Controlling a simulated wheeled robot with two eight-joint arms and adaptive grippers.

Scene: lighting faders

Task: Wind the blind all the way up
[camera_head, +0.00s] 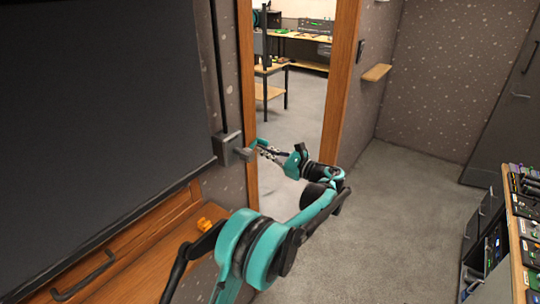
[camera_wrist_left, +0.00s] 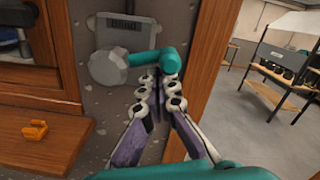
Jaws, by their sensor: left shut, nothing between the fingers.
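The dark blind (camera_head: 100,110) fills the left of the head view, its straight lower edge just above the wooden window frame. A grey winder box (camera_head: 228,149) is on the wall beside it and reads "Blind" in the left wrist view (camera_wrist_left: 128,30). The winder has a round grey hub (camera_wrist_left: 108,68) and a teal crank handle (camera_wrist_left: 147,58) pointing right. My left gripper (camera_head: 262,149) is at the handle. In the left wrist view its fingertips (camera_wrist_left: 157,80) are together, just below the handle's rounded end, with nothing between them. Whether they touch the handle is unclear. My right gripper is out of view.
A wooden ledge (camera_wrist_left: 30,150) below the window holds an orange object (camera_wrist_left: 35,131). A wooden door frame (camera_head: 345,75) stands right of the winder, opening onto another room. A control desk (camera_head: 522,235) is at the right. Carpeted floor between is clear.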

